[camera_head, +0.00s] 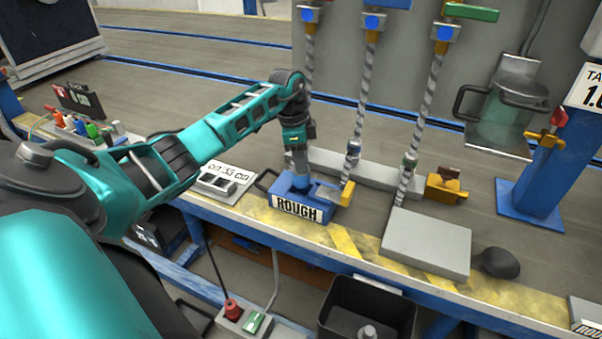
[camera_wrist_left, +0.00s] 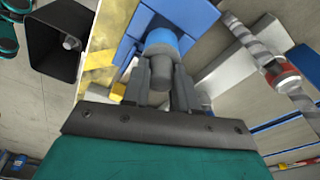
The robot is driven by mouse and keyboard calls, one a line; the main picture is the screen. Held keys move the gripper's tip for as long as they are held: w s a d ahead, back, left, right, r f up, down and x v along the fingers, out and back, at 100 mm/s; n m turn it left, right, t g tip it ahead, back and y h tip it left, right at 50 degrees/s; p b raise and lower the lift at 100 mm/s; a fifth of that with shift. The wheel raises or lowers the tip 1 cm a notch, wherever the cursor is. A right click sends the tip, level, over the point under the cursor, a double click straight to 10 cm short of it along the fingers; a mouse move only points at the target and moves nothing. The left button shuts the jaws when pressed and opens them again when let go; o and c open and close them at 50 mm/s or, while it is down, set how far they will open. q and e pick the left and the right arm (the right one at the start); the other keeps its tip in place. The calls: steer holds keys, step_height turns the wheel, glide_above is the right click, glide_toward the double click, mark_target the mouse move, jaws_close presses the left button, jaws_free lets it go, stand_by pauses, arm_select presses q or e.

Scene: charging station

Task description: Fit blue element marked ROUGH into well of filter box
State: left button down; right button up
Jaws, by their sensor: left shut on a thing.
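A blue box with a ROUGH label (camera_head: 297,208) stands near the front edge of the bench. It looks like the filter box, and its blue body (camera_wrist_left: 190,14) also shows in the wrist view. My left gripper (camera_head: 300,171) points down over it. In the wrist view the left fingers (camera_wrist_left: 160,84) are shut on the grey knob of a round blue element (camera_wrist_left: 164,41). The element is at the box; its lower part is hidden, so I cannot tell how deep it sits. No marking on the element is readable. My right gripper is out of view.
A grey slab (camera_head: 427,241) lies to the right of the box, with a dark rounded object (camera_head: 500,263) beside it. Striped hoses (camera_head: 362,95) stand behind. A yellow lever (camera_head: 347,193) is at the box's right side. A black bin (camera_head: 366,309) is below the bench edge.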

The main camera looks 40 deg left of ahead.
mark_target(301, 177)
arm_select(q)
step_height(301, 177, down, 6)
steer(key=shift+f+b, duration=0.1)
steer(key=shift+b, duration=1)
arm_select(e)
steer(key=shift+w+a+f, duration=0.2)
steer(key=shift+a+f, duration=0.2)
arm_select(q)
steer(key=c, duration=0.9)
jaws_free()
steer(key=shift+f, duration=0.1)
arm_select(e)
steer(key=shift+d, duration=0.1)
